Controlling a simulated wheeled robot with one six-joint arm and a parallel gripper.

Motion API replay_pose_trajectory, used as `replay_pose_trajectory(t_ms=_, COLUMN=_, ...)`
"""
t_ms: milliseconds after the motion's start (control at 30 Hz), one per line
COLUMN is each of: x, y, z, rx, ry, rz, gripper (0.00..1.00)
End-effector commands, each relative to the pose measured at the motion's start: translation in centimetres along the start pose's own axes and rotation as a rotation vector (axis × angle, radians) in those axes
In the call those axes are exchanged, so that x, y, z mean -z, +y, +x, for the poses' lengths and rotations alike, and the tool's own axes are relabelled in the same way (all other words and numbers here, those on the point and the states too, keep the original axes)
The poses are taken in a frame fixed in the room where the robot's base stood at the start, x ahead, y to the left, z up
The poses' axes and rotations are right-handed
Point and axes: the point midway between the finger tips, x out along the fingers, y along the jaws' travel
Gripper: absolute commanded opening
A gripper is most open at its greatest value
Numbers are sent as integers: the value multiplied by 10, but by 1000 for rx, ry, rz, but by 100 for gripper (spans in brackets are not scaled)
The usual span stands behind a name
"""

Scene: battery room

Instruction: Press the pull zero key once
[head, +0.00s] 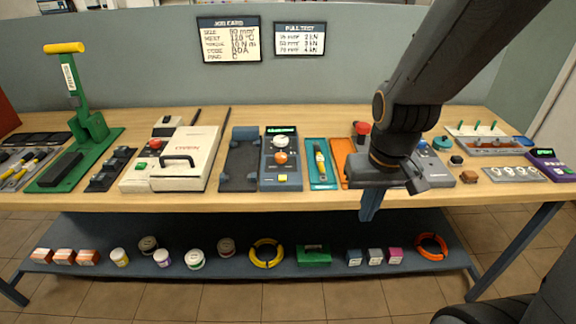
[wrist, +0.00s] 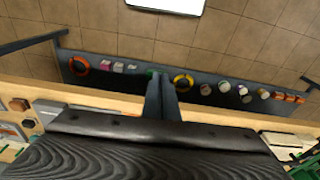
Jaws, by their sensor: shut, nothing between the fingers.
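No label reading "pull zero" can be made out. A purple unit (head: 551,163) with a lit display and a small green key (head: 568,170) sits at the bench's right end. A blue unit (head: 268,170) with a green display, orange knob and yellow key (head: 283,178) stands left of my gripper. A grey unit lies behind my wrist, mostly hidden, with a red knob (head: 361,128) near it. My gripper (head: 369,208) is shut and empty, pointing down at the bench's front edge. In the wrist view its blue fingers (wrist: 160,100) are together, over the lower shelf.
The wooden bench (head: 330,201) carries a green lever press (head: 88,130), a cream machine (head: 196,150) and a teal tray (head: 310,172). Two cards hang on the back wall, one headed PULL TEST (head: 299,39). The lower shelf (head: 225,268) holds jars, rings and small boxes.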

Motion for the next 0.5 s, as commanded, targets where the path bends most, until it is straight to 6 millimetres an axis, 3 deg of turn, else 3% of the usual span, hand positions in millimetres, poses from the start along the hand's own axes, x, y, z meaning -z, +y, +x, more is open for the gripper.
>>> replay_pose_trajectory(t_ms=367, x=4, y=1, z=0, rx=-5, ry=9, rz=-17, gripper=0)
replay_pose_trajectory(t_ms=500, x=39, y=4, z=-1, rx=-41, ry=91, rz=-160, gripper=0)
